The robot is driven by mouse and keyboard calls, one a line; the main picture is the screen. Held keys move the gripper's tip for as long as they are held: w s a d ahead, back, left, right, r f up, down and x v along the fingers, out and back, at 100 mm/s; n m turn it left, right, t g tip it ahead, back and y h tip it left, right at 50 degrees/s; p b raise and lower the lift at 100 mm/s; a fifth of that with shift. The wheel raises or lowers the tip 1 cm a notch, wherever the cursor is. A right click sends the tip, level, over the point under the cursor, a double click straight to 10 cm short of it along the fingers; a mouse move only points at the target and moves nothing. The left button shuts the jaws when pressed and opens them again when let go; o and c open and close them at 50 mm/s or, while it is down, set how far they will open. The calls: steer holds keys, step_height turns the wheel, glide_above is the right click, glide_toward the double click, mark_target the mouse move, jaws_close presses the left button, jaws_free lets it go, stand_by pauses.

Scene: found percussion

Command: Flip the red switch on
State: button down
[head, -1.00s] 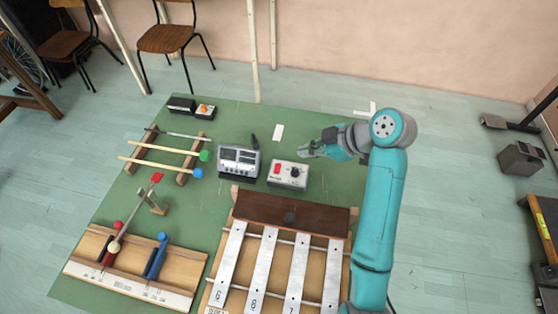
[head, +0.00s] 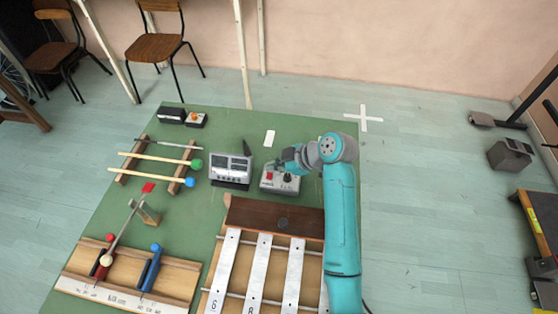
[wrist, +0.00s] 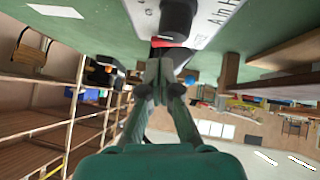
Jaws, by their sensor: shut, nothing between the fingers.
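The red switch (head: 269,175) sits on the left part of a small light grey box (head: 279,189) that also has a black knob (head: 288,178). In the wrist view the red switch (wrist: 172,43) shows as a red strip just past my fingertips, partly hidden by them. The black knob (wrist: 178,18) is beyond it. My gripper (wrist: 160,66) is shut and empty, its tips at or very near the switch; I cannot tell if they touch. In the head view my gripper (head: 281,167) is over the box's far side. Which way the switch is tipped is unclear.
A grey metered device (head: 231,170) stands left of the box. A dark wooden board (head: 272,216) and metal bars (head: 257,272) lie in front. Mallets on a rack (head: 160,158) and red and blue levers (head: 152,262) are further left.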

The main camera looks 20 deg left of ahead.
steer(key=shift+w+f, duration=0.15)
steer(key=shift+f, duration=0.6)
steer(key=shift+w+a+f, duration=0.1)
steer(key=shift+f, duration=0.1)
steer(key=shift+s+d, duration=0.25)
steer(key=shift+s, duration=0.6)
steer(key=shift+r, duration=0.15)
